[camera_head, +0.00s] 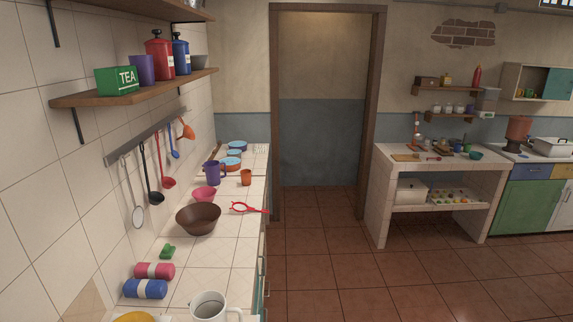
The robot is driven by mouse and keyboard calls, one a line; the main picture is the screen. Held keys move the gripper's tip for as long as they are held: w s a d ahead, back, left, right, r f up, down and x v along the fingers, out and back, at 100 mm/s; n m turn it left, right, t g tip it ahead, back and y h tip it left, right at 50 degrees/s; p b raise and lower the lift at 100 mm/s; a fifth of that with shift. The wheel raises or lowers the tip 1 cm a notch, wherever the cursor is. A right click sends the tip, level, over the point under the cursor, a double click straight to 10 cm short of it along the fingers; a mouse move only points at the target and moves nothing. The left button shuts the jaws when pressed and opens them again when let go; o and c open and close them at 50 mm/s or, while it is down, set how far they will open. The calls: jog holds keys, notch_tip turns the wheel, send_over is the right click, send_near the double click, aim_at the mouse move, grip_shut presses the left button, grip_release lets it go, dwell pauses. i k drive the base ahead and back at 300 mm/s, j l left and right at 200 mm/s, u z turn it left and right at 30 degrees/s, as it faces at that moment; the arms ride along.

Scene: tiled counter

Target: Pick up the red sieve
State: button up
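The red sieve (240,207) lies on the white tiled counter (217,249) at the left. Its round head is toward the left, and its thin handle points right, reaching the counter's right edge. It lies just right of a brown bowl (198,220) and a pink-red bowl (204,194), apart from both. My gripper is not in view.
A purple mug (213,173) and an orange cup (246,177) stand beyond the sieve. A white mug (208,306), blue roll (145,289) and red roll (154,271) are nearer. Utensils hang from a wall rail (147,137). The tiled floor (330,262) is clear.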

aim_at(239, 207)
jog(key=i+l, duration=0.15)
jog(key=i, duration=0.75)
jog(key=i+l, duration=0.1)
jog(key=i, duration=0.85)
jog(key=i+l+u, duration=0.1)
jog(key=i+u, duration=0.35)
jog(key=i+l+u, duration=0.2)
jog(key=u, duration=0.25)
jog(key=i+l+u, duration=0.35)
jog(key=u, duration=0.15)
jog(key=i+l+u, duration=0.2)
jog(key=l+u, duration=0.25)
jog(key=i+l+u, duration=0.15)
jog(key=l+u, duration=0.15)
jog(key=l, duration=0.15)
jog(key=l+u, duration=0.3)
jog(key=l, duration=0.2)
jog(key=i, duration=0.05)
